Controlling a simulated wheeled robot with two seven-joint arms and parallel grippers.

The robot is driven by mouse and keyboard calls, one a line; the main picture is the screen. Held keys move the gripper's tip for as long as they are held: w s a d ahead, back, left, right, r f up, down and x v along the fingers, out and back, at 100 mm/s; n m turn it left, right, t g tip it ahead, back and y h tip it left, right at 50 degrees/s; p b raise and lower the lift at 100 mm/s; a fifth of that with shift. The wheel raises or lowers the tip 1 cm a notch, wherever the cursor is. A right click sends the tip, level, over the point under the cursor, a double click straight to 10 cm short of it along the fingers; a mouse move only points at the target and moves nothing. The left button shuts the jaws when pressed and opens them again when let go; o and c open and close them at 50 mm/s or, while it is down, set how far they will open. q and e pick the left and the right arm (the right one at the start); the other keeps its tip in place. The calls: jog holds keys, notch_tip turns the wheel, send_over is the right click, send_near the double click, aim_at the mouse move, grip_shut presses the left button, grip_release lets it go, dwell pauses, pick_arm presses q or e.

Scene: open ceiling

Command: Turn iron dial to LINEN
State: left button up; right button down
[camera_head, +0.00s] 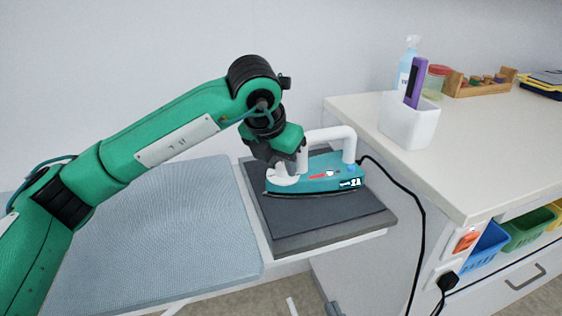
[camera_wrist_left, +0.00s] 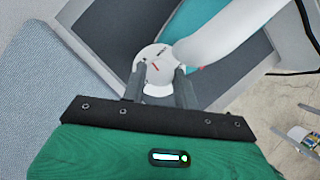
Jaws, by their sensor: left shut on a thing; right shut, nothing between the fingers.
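A teal iron (camera_head: 318,178) with a white handle (camera_head: 330,134) lies on a dark grey rest pad (camera_head: 322,218) at the right end of the ironing board. Its white round dial (camera_head: 284,178) is at the left end of the iron. In the left wrist view the dial (camera_wrist_left: 155,66) shows a red mark and small dark lettering too small to read. My left gripper (camera_head: 287,170) reaches down from above, and its fingers (camera_wrist_left: 158,84) are shut on the dial, one on each side. My right gripper is not in view.
The blue-grey ironing board (camera_head: 160,245) lies to the left. A counter (camera_head: 465,150) stands at the right with a white bin (camera_head: 408,122) on it. A black cord (camera_head: 415,205) runs from the iron to a socket (camera_head: 447,279). A wall is behind.

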pick_arm(q)
jog(key=m, duration=0.2)
jog(key=shift+w+a+m+g+h, duration=0.1)
jog(key=shift+m+g+h, duration=0.2)
jog(key=shift+m+h, duration=0.1)
jog(key=shift+m, duration=0.4)
jog(key=shift+w+a+r+m+g+h, duration=0.1)
jog(key=shift+m+g+h, duration=0.3)
jog(key=shift+m, duration=0.6)
jog(key=m+g, duration=0.1)
jog(key=m, duration=0.1)
jog(key=m+g+p, duration=0.1)
jog(key=m, duration=0.2)
jog(key=m+g+p, duration=0.1)
jog(key=m, duration=0.1)
jog(key=shift+w+m, duration=0.25)
jog(key=shift+m, duration=0.15)
jog(key=shift+w+m+g+p, duration=0.1)
jog(key=shift+m+g+p, duration=0.6)
jog(key=shift+m, duration=0.8)
pick_arm(e)
jog(key=s+f+g+h, duration=0.1)
jog(key=s+f+g, duration=0.3)
jog(key=f+g, duration=0.3)
jog(key=shift+a+f, duration=0.3)
jog(key=shift+f, duration=0.8)
jog(key=shift+h, duration=0.3)
